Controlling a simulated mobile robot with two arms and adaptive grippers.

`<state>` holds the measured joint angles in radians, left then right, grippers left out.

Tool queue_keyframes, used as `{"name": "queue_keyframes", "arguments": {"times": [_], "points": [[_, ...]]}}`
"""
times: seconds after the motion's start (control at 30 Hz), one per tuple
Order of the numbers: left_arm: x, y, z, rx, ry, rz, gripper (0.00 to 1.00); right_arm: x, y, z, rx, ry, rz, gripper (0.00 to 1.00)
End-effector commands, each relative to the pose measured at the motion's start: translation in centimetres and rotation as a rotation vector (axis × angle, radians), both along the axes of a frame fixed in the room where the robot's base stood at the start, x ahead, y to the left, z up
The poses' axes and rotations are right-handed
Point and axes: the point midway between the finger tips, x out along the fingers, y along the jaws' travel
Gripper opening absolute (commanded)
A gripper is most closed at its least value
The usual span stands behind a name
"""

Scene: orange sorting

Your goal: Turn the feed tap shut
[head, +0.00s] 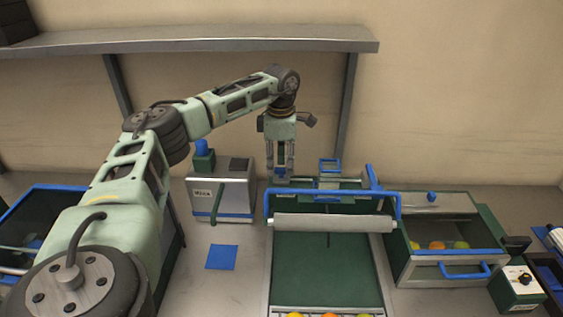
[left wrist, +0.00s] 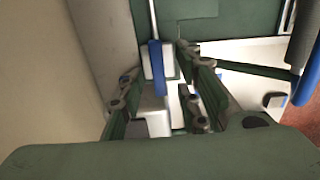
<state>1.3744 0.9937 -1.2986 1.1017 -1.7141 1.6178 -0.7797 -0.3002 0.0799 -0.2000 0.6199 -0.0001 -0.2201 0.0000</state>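A blue handle (head: 279,172), which looks like the feed tap's lever, shows at the back of the feed unit, partly behind my left gripper. In the left wrist view the blue handle (left wrist: 157,68) hangs on a thin metal rod in front of a white block. My left gripper (head: 279,178) points down there, and its fingers stand apart. In the left wrist view the left gripper (left wrist: 160,68) has its fingers on either side of the handle, with gaps showing; contact cannot be told. My right gripper is out of view.
A blue-edged frame with a grey roller (head: 333,222) stands right of the gripper, over a green belt (head: 325,270). A grey box (head: 222,192) stands to the left. A drawer (head: 447,263) holding fruit is at right, near a knob box (head: 517,288). A shelf (head: 200,42) hangs behind.

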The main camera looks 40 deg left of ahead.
Motion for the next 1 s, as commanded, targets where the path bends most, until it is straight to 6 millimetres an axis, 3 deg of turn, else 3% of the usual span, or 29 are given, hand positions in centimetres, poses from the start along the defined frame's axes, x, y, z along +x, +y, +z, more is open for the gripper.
{"name": "queue_keyframes", "arguments": {"times": [0.2, 0.43, 0.8, 1.0], "points": [[0.0, 0.0, -1.5, -0.001, 0.001, -0.001, 0.31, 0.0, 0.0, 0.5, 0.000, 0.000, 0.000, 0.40], [0.0, 0.0, -1.6, 0.000, 0.000, -0.001, 0.31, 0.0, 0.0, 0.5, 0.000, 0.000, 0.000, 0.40], [0.0, 0.0, -1.5, 0.001, -0.001, -0.001, 0.00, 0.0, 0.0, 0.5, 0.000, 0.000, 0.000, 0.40], [0.0, 0.0, -1.5, 0.001, -0.001, -0.001, 0.00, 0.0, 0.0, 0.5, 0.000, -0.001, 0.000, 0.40]]}}
